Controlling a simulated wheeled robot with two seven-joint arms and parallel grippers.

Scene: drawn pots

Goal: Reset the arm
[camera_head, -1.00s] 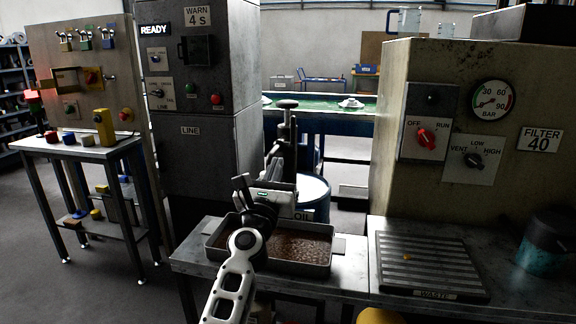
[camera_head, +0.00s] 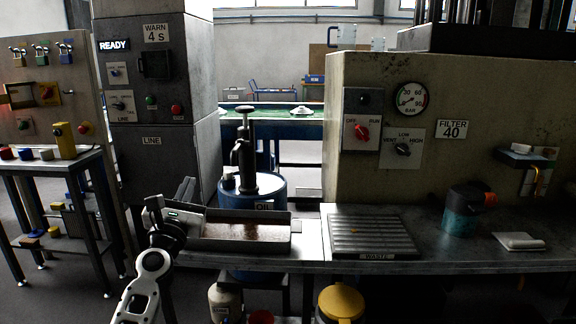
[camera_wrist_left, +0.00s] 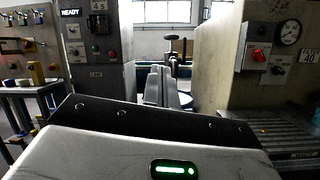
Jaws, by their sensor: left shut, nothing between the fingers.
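My left arm comes in from the bottom left of the head view, pale with dark joints. My left gripper (camera_head: 184,192) is in front of the left end of the shallow metal tray (camera_head: 292,238) on the bench. In the left wrist view its two fingers (camera_wrist_left: 159,72) point away from the camera and lie together, shut and empty. A small green light shows on the gripper's body. I cannot tell how far the gripper is from the tray. My right gripper is not in view.
A blue oil drum with a dark pump (camera_head: 245,150) stands behind the tray. Right of the tray are a ribbed waste grate (camera_head: 345,222) and a teal container (camera_head: 460,222). The grey control cabinet (camera_head: 165,160) stands behind my gripper. A small table (camera_head: 85,163) is at left.

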